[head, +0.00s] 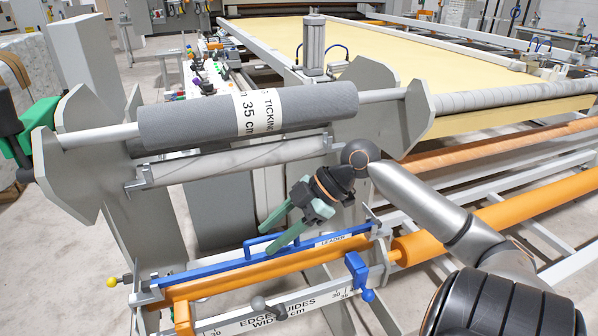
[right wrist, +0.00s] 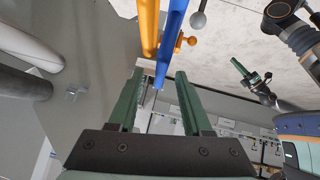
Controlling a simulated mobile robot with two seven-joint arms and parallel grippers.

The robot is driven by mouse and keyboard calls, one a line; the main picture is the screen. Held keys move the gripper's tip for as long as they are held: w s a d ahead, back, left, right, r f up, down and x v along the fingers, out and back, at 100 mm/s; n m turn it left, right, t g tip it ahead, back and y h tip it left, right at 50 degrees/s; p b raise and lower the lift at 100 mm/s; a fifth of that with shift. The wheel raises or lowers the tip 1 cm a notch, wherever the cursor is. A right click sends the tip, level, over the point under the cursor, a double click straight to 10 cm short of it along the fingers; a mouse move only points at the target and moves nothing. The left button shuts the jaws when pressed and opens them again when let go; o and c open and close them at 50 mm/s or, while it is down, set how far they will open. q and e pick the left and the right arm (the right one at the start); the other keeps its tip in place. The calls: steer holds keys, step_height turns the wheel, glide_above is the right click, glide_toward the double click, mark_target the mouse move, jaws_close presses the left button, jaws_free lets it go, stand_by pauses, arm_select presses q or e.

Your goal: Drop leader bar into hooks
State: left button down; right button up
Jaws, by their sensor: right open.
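The blue leader bar (head: 215,266), labelled LEADER and fitted with a raised blue handle (head: 290,234), lies along the front of the gantry just above an orange bar (head: 250,272). Grey brackets (head: 148,293) stand at its ends; whether it is seated in hooks is unclear. My right gripper (head: 262,238) is open at the handle, its green fingers pointing down-left. In the right wrist view the blue bar (right wrist: 170,45) runs between the fingertips (right wrist: 160,76); contact cannot be told. A small green gripper (right wrist: 245,72), apparently my left, shows there, its jaw state unclear.
A grey fabric roll (head: 190,117) labelled 35 cm sits on a shaft above. A grey bar (head: 235,160) rests in brackets below it. The edge-guide rail (head: 240,322) with a blue clamp (head: 358,272) lies in front. Orange rollers (head: 510,209) extend right. Floor at the left is partly clear.

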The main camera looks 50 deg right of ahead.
steer(key=v, duration=1.1)
steer(key=shift+p, duration=0.35)
steer(key=shift+f, duration=0.1)
